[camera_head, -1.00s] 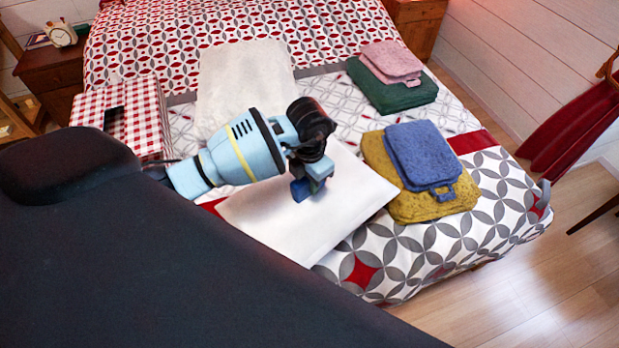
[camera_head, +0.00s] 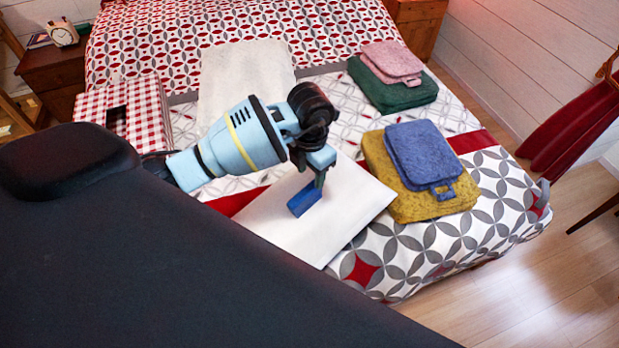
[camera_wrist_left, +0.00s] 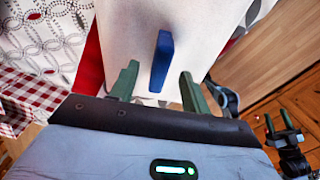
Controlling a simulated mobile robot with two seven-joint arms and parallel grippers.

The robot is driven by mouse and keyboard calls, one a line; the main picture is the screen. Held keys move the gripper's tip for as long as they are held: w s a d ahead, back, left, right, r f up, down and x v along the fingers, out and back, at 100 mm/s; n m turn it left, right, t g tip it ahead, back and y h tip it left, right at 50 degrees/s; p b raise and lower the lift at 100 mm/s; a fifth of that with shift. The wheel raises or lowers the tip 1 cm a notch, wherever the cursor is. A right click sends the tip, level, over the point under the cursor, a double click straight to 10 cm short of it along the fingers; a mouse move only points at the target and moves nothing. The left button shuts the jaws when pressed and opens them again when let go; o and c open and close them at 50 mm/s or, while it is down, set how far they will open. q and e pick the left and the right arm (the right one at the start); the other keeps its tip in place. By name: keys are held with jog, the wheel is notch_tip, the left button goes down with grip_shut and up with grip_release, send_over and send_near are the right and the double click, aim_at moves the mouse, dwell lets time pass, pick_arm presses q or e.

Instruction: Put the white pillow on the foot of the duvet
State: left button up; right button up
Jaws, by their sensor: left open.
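The white pillow (camera_head: 345,205) lies flat on the foot part of the duvet (camera_head: 455,240), partly across its red band, near the bed's front edge. A blue upright tab (camera_head: 304,200) stands on the pillow; it also shows in the left wrist view (camera_wrist_left: 162,62). My left gripper (camera_head: 319,178) is just above the pillow, close to the tab. In the left wrist view my left gripper (camera_wrist_left: 159,74) has its green fingers spread, with the tab in line between them and a gap on each side. My right gripper (camera_wrist_left: 279,124) shows small at the right there, its fingers apart.
Blue and yellow folded towels (camera_head: 420,160) lie right of the pillow. Pink and green ones (camera_head: 392,78) lie farther back. A white textured cloth (camera_head: 245,75) lies behind my left arm. A red-checked box (camera_head: 140,105) is at left. Wooden floor (camera_head: 560,270) is open at right.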

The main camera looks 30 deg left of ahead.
pick_arm(q)
notch_tip(320, 180, up, 10)
jog(key=shift+f, duration=0.25)
dwell(0.3)
